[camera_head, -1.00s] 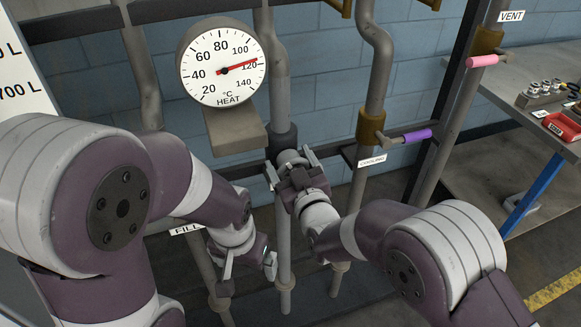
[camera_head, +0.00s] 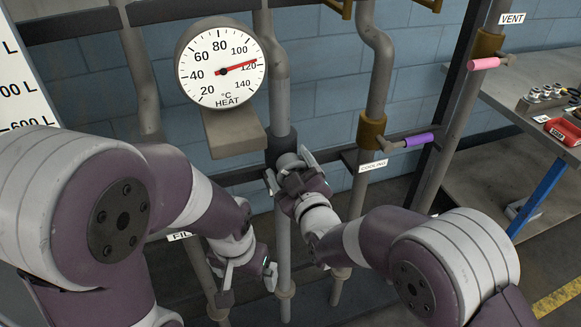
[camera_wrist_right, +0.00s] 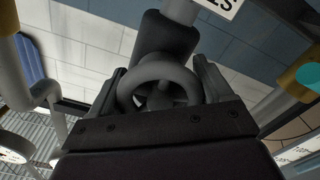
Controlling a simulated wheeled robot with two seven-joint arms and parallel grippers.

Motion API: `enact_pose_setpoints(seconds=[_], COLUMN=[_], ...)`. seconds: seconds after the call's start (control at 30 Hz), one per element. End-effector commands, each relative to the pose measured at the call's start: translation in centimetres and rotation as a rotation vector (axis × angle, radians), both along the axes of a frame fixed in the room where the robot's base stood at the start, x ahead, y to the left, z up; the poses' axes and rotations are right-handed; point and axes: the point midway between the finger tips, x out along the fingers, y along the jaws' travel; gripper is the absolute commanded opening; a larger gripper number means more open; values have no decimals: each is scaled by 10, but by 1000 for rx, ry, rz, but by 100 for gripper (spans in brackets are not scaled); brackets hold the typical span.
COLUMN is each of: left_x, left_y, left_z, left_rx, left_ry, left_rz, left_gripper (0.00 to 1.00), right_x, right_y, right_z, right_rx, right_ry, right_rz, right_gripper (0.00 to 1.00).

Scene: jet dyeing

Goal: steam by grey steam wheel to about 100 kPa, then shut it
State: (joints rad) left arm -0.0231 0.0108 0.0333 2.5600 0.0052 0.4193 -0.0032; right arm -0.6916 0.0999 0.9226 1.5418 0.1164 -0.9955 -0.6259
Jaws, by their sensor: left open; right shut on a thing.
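The grey steam wheel (camera_wrist_right: 158,82) sits on the dark valve body of the middle pipe, and its rim lies between the fingers of my right gripper (camera_wrist_right: 160,85). In the head view my right gripper (camera_head: 288,172) is shut on this wheel and hides most of it. My left gripper (camera_head: 247,277) is open and empty, low down near the filling pipe. The round dial (camera_head: 221,62) in the head view is marked HEAT in °C, and its red needle points near 115 to 120. No kPa gauge shows in the head view.
The purple cooling handle (camera_head: 418,139) is on the pipe to the right. The pink vent handle (camera_head: 484,63) is further right. A bench (camera_head: 500,85) with small items stands at the right edge. A white litre scale (camera_head: 22,75) is at the left.

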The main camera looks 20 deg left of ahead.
Motion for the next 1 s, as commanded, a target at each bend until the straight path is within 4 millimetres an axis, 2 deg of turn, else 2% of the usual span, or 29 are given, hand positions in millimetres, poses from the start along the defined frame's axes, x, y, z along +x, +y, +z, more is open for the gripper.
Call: enact_pose_setpoints(seconds=[0.1, 0.13, 0.17, 0.2, 0.43, 0.53, 1.0], left_x=[0, 0, 0, 0, 0, 0, 0], left_y=[0, 0, 0, 0, 0, 0, 0], left_z=[0, 0, 0, 0, 0, -2, -10], left_rx=[0, 0, 0, 0, 0, 0, 0], left_ry=[0, 0, 0, 0, 0, 0, 0], left_rz=[0, 0, 0, 0, 0, 0, 0], left_gripper=[100, 100, 100, 100, 100, 100, 100], right_x=[0, 0, 0, 0, -1, -9, -93], right_y=[1, 1, 1, 1, 0, -5, -62], right_z=[3, 3, 3, 3, 1, 1, 1], right_rx=[3, 4, 4, 4, 3, 3, 3], right_ry=[-5, -5, -5, -4, -2, -2, -3], right_rz=[2, 2, 2, 1, 1, 1, 3], right_gripper=[49, 86, 96, 100, 100, 100, 100])
